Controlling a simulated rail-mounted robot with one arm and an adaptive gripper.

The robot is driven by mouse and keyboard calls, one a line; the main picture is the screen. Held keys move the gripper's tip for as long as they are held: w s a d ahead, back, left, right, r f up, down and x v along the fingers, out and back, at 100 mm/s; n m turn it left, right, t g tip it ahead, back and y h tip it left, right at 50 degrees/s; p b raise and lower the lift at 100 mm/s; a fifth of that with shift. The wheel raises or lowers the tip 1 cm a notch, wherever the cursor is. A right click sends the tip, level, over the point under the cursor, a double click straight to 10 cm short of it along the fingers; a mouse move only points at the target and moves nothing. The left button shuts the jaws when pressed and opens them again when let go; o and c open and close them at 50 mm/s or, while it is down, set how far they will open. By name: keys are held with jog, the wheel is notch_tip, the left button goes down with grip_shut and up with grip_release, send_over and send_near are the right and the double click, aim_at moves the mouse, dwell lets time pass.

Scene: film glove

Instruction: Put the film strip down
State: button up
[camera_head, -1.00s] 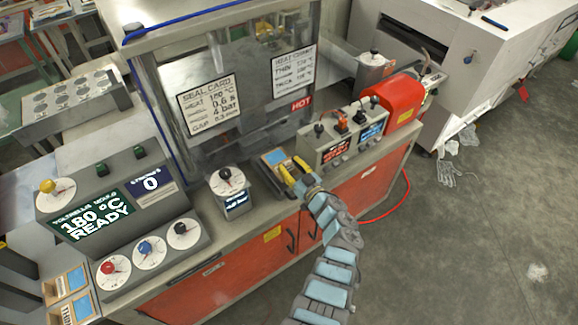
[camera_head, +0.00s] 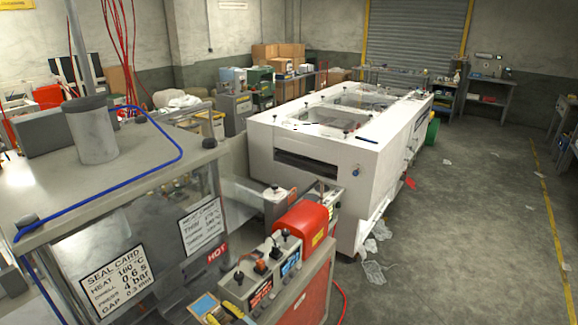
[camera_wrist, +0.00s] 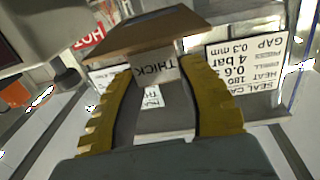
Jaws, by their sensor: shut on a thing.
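The film strip, in a brown-edged holder with a white label reading THICK, shows at the top middle of the wrist view (camera_wrist: 152,36). The yellow fingers of my gripper (camera_wrist: 157,68) are closed on it, one on each side of the label. In the head view, the strip's blue face in its brown frame (camera_head: 203,304) shows at the bottom edge, and my gripper (camera_head: 232,310) is just right of it, mostly cut off. It is in front of the sealing machine (camera_head: 160,225). I cannot tell whether the strip touches the bench.
A control box with knobs (camera_head: 258,275) and a red cylinder (camera_head: 301,222) stand close to the right of my gripper. The seal card sign (camera_head: 115,278) and a red HOT label (camera_head: 217,256) are on the machine's front. A large white machine (camera_head: 330,150) stands behind; open floor lies right.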

jog(key=s+d+r+m+t+h+p, duration=0.3)
jog(key=s+d+h, duration=0.4)
jog(key=s+d, duration=0.3)
jog(key=s+d+r+m+t+h+p, duration=0.4)
jog(key=s+d+r+m+h+p, duration=0.1)
jog(key=s+d, duration=0.6)
jog(key=shift+d+r+m+h+p, duration=0.3)
jog(key=shift+d+r+m+h, duration=0.45)
jog(key=shift+m+h, duration=0.4)
jog(key=shift+s+f, duration=0.1)
